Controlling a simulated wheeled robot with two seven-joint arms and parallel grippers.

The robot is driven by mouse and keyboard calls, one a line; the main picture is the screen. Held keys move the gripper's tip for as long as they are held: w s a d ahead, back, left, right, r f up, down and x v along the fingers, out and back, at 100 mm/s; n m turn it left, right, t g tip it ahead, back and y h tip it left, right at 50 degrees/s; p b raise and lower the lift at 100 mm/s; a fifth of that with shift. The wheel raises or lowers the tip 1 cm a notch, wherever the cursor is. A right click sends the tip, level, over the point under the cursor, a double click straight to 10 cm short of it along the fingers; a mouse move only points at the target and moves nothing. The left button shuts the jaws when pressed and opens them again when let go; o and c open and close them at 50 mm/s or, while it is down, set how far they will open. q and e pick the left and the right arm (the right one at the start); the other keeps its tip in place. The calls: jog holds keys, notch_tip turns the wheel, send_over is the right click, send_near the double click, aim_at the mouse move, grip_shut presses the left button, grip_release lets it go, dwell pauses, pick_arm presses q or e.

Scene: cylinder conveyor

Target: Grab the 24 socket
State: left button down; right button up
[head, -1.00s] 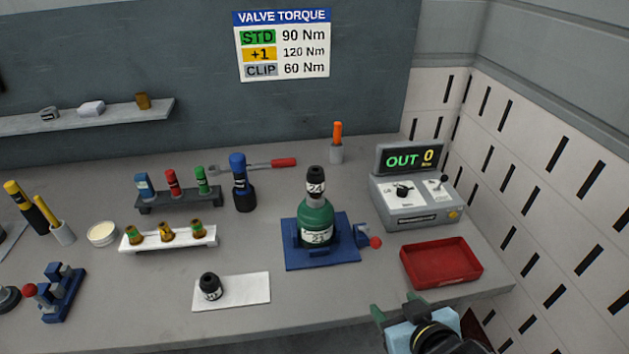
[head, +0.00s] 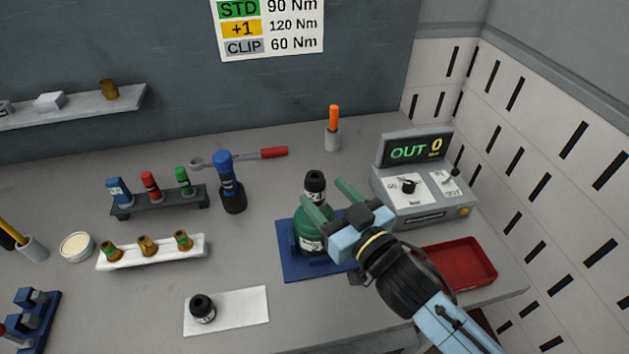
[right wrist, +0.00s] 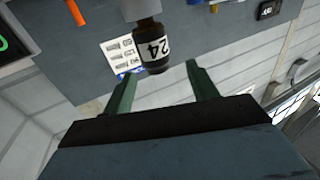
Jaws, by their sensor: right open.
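The black 24 socket (head: 315,184) with a white label sits upright on top of the green cylinder (head: 305,236). In the right wrist view the socket (right wrist: 153,62) shows its number 24, upside down, in line with the gap between my fingertips. My right gripper (head: 327,196) is open, its two green fingers reaching toward the socket from the right. In the right wrist view the open gripper (right wrist: 161,72) has nothing between its fingers that I can see touching them. The cylinder stands in a blue fixture (head: 292,264), partly hidden by my gripper. My left gripper is not in view.
Another black socket (head: 203,310) stands on a white mat (head: 243,305). A red tray (head: 470,262) and a grey display box (head: 435,212) reading OUT 0 are at right. A blue-capped black tool (head: 231,185), a wrench (head: 240,157) and racks stand left.

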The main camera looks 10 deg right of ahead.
aim_at(310, 175)
jog(key=shift+w+a, duration=0.2)
jog(key=shift+w, duration=0.4)
jog(key=shift+w+a, duration=0.15)
jog(key=shift+w, duration=0.2)
jog(key=shift+w+a, duration=0.1)
jog(key=shift+w, duration=0.25)
jog(key=p+x, duration=0.1)
jog(key=x, duration=0.2)
jog(key=shift+w+f, duration=0.2)
jog(key=shift+w, duration=0.5)
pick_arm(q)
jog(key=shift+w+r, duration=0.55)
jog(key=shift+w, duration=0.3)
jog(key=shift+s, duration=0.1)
pick_arm(e)
jog(key=shift+c, duration=1)
jog(key=c, duration=0.9)
